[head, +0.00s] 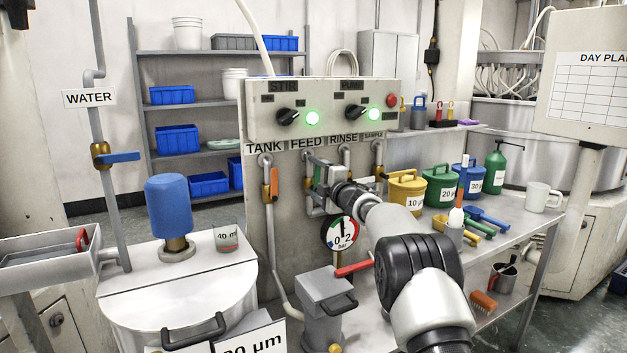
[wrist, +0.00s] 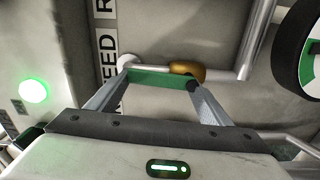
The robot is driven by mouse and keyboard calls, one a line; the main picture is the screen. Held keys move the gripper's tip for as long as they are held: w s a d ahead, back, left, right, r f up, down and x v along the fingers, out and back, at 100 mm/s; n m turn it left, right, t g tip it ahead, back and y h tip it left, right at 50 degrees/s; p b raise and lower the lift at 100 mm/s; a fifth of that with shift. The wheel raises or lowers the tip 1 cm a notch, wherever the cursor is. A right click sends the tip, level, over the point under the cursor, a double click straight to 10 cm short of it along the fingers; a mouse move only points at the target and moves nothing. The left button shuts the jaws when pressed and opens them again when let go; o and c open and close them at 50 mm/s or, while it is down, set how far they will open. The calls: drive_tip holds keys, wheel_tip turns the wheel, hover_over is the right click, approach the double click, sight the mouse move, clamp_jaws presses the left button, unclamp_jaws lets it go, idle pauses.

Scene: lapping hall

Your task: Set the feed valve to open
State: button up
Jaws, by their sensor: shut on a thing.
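The feed valve, below the FEED label (head: 308,144) on the panel, has a green handle (wrist: 158,79) and a brass body (wrist: 188,70). In the wrist view the handle lies roughly in line with its pipe, beside the brass body. My gripper (head: 322,177) is at this valve in the head view. In the wrist view my gripper (wrist: 160,82) has its two fingers at either end of the visible green handle, shut on it. In the head view my gripper and wrist hide most of the valve.
A pressure gauge (head: 341,233) sits just below my gripper. A red lever (head: 353,268) sticks out below my forearm.

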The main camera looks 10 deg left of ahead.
idle(0.4)
drive_tip(key=o, duration=1.5)
drive_tip(key=shift+s, duration=0.1)
drive_tip(key=v, duration=1.7)
drive_tip(key=shift+s+d+b, duration=0.1)
drive_tip(key=shift+d+b, duration=0.1)
drive_tip(key=shift+b, duration=0.15)
